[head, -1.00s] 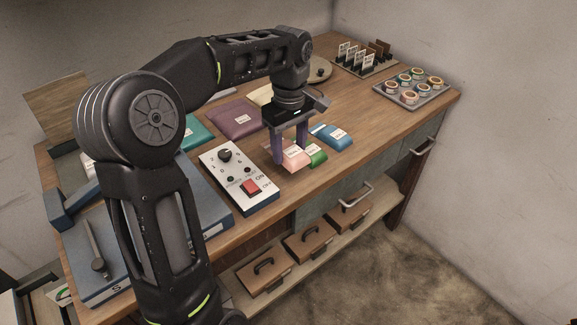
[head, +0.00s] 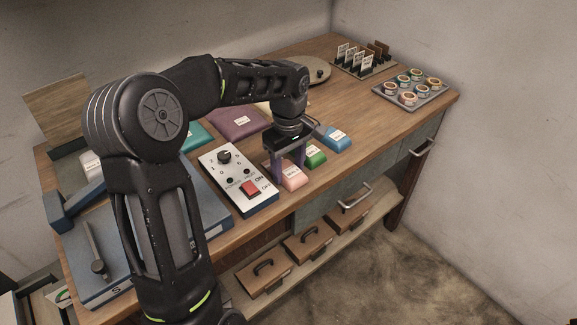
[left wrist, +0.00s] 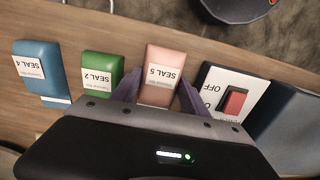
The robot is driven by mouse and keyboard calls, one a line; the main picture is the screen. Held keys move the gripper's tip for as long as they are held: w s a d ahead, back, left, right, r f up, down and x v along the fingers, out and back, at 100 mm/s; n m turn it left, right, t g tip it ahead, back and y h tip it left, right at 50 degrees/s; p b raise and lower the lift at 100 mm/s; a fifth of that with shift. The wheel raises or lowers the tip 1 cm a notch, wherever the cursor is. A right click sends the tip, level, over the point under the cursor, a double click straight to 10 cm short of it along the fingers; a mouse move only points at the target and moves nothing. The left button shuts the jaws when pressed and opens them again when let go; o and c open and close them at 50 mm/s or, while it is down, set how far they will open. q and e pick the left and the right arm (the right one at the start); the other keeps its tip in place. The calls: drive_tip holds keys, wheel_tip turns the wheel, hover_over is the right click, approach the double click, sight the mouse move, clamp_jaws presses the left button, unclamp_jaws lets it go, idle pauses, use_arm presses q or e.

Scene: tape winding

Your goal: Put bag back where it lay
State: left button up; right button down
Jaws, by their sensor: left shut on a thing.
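My left gripper (head: 288,166) points down near the front edge of the workbench and is shut on the pink bag (head: 291,179). In the left wrist view the pink bag (left wrist: 166,62), labelled SEAL 5, sits between the two purple fingers. The bag is at or very near the bench top; I cannot tell whether it touches. The green bag (head: 316,158), labelled SEAL 2, lies just to its right, with a narrow gap. The blue bag (head: 337,140), labelled SEAL 4, lies beyond the green one. My right gripper is not in view.
The control box (head: 240,180) with a red switch stands close to the left of the pink bag. A tray of tape rolls (head: 413,89) stands far right. Bare wood (head: 375,125) lies between it and the blue bag.

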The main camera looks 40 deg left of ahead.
sight(289, 168)
use_arm(q)
drive_tip(key=shift+f, duration=0.15)
drive_tip(key=o, duration=1.4)
drive_tip(key=shift+r, duration=0.6)
wheel_tip(289, 168, up, 8)
wheel_tip(289, 168, up, 3)
drive_tip(key=shift+r+p, duration=0.1)
drive_tip(key=shift+p, duration=0.7)
